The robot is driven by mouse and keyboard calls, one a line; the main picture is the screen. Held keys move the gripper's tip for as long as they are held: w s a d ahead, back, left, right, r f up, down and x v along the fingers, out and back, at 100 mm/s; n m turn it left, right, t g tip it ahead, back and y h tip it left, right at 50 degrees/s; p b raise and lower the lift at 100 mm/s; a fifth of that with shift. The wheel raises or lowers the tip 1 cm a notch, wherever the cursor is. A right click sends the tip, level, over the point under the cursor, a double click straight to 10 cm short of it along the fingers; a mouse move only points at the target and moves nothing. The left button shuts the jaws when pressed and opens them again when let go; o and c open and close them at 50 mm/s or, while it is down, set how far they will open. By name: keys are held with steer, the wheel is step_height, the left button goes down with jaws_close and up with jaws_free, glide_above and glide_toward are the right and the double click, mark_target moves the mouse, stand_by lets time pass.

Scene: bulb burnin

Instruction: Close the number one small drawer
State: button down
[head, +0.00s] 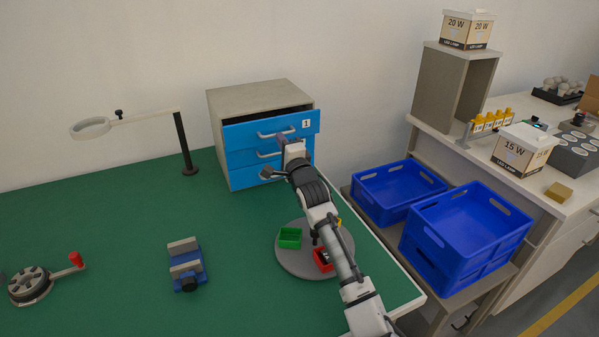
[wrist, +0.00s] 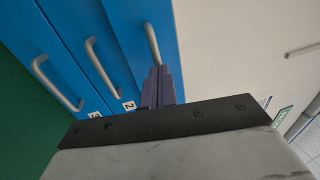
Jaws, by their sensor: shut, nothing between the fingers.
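The number one small drawer (head: 240,133) is the top blue drawer of the grey cabinet (head: 262,97). It stands pulled out, with a dark gap behind its front and a "1" label at its right. Its grey handle (wrist: 152,45) is the rightmost one in the wrist view. My gripper (head: 281,142) is at this drawer's front, near the handle; it also shows in the wrist view (wrist: 159,72). Its purple fingers are shut and empty, close to the handle's end. I cannot tell whether they touch the front. The "1" label is not visible in the wrist view.
Two blue drawers, the second (wrist: 112,72) and third (wrist: 68,68), lie below and look closed. A magnifier lamp (head: 183,145) stands left of the cabinet. A round grey tray (head: 300,266) with small bins is under my arm. The green table (head: 110,215) is largely clear at left.

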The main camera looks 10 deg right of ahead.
mark_target(274, 130)
steer(key=w, duration=0.1)
steer(key=w+a+b, duration=0.1)
steer(key=w, duration=0.1)
steer(key=shift+f, duration=0.1)
steer(key=shift+w, duration=0.15)
steer(key=shift+r, duration=0.45)
